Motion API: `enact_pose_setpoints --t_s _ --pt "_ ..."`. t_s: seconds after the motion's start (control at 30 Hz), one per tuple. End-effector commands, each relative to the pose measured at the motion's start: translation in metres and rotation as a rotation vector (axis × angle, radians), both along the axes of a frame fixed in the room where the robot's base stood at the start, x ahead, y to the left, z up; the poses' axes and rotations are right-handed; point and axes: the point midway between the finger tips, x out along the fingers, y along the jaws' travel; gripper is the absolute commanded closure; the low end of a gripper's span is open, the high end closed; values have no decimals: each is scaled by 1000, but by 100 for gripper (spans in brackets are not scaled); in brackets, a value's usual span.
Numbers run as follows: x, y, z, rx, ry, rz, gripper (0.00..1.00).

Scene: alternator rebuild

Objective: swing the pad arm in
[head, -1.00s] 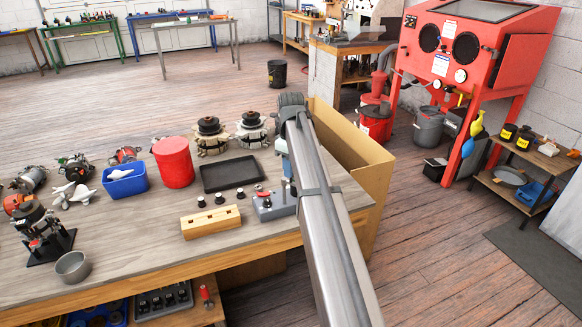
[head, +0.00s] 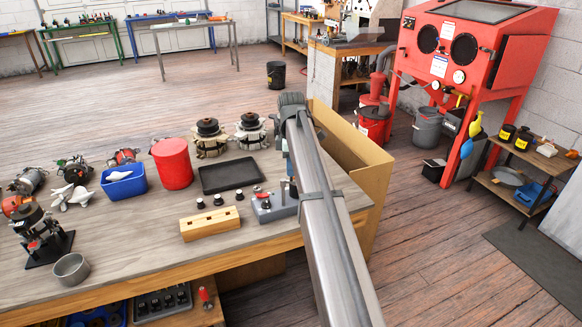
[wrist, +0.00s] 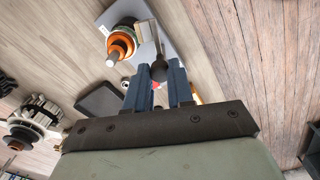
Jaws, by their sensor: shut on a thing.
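A grey fixture (head: 268,213) sits at the right front of the workbench, partly hidden behind my arm. It also shows in the wrist view as a grey plate (wrist: 172,48) carrying a round part with a copper-orange band (wrist: 122,45). The pad arm (wrist: 156,45) looks like a thin lever with a dark round knob (wrist: 159,71) at its end, beside the orange-banded part. My gripper (wrist: 158,76) has its two blue fingers on either side of the knob and is shut on it. Contact between the pad and the banded part cannot be made out.
A wooden block (head: 210,224) and several dark-topped parts stand left of the fixture. A black tray (head: 230,175) lies behind it. A red canister (head: 172,164) and a blue bin (head: 124,184) stand farther left.

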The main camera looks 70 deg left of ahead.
Motion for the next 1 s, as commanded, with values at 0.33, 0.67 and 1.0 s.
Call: enact_pose_setpoints --t_s 0.33,0.67,1.0 --pt "1 7 0 0 1 259 100" --pt "1 10 0 1 2 379 100" --pt "1 10 0 1 2 399 100"
